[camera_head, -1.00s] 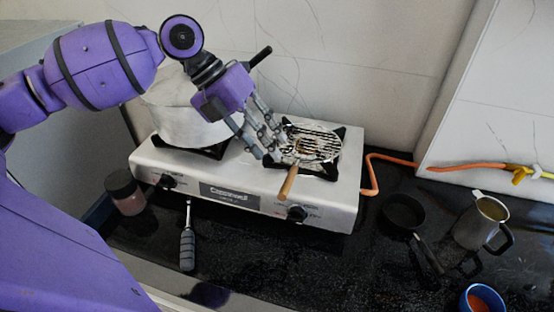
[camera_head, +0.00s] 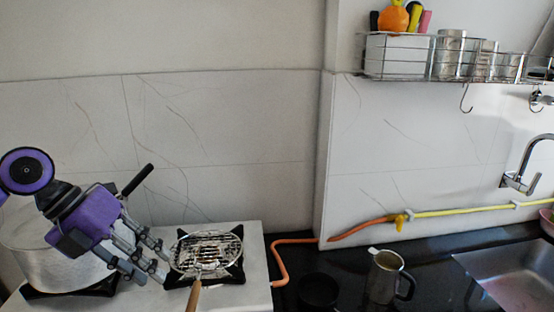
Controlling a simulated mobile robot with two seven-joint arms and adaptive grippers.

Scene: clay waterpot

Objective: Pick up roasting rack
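The roasting rack (camera_head: 206,252) is a round wire grill with a wooden handle (camera_head: 194,296) pointing toward the front. It rests on the right burner of the white gas stove (camera_head: 256,285). My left gripper (camera_head: 153,268) is just left of the rack, above the stove between the pot and the rack. Its fingers look spread and hold nothing that I can see. I cannot tell whether a fingertip touches the rack's edge. My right gripper is not in view.
A large metal pot (camera_head: 60,265) stands on the left burner, partly behind my gripper. An orange hose (camera_head: 280,262) runs right of the stove. A small dark pan (camera_head: 318,291) and a metal jug (camera_head: 384,277) stand on the black counter. A sink (camera_head: 515,280) lies at far right.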

